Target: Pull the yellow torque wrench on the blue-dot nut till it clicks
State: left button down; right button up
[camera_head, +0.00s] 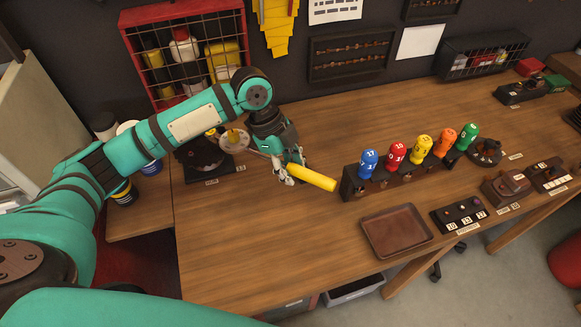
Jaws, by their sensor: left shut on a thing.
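The yellow torque wrench (312,178) lies out to the right of my left gripper (289,177), its thick yellow handle pointing right and slightly toward the front edge. My left gripper is shut on the wrench near the left end of the yellow handle. A thin grey shaft runs back left from the gripper toward a round pale disc with a yellow hub (234,138) on a dark fixture (203,158). The blue-dot nut cannot be made out; my arm and the disc crowd that spot. My right gripper is not in view.
A rack (371,184) of several coloured, numbered handles stands right of the wrench. A brown tray (397,231) lies in front of it. A red wire cage (130,46) with bottles stands behind my arm. The front left tabletop (235,240) is clear.

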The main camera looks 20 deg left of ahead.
pick_arm(q)
jog(key=shift+f+p, duration=0.15)
jog(key=shift+p, duration=0.15)
dwell(0.9)
jog(key=shift+s+a+p, duration=0.1)
jog(key=shift+s+p, duration=0.25)
jog(key=shift+s, duration=0.1)
jog(key=shift+s+a+m+g+p, duration=0.15)
jog(key=shift+s+a+m+p, duration=0.25)
jog(key=shift+s, duration=0.35)
jog(key=shift+s+a+m+g+p, duration=0.1)
jog(key=shift+s+m+g+p, duration=0.15)
jog(key=shift+s+m, duration=0.4)
jog(key=shift+s+a+m+g+p, duration=0.1)
jog(key=shift+s+a+m+p, duration=0.2)
jog(key=shift+s, duration=0.55)
jog(key=shift+d, duration=0.1)
jog(key=shift+s+a+m+g+y+p, duration=0.15)
jog(key=shift+s+a+m+p, duration=0.3)
jog(key=shift+s, duration=0.35)
jog(key=shift+s+a+m+g+y+p, duration=0.1)
jog(key=shift+s+a+m+p, duration=0.1)
jog(key=shift+s+a+m, duration=0.5)
jog(key=shift+s+a+m+g+y+p, duration=0.15)
jog(key=shift+s+a+m+p, duration=0.25)
jog(key=shift+s, duration=0.5)
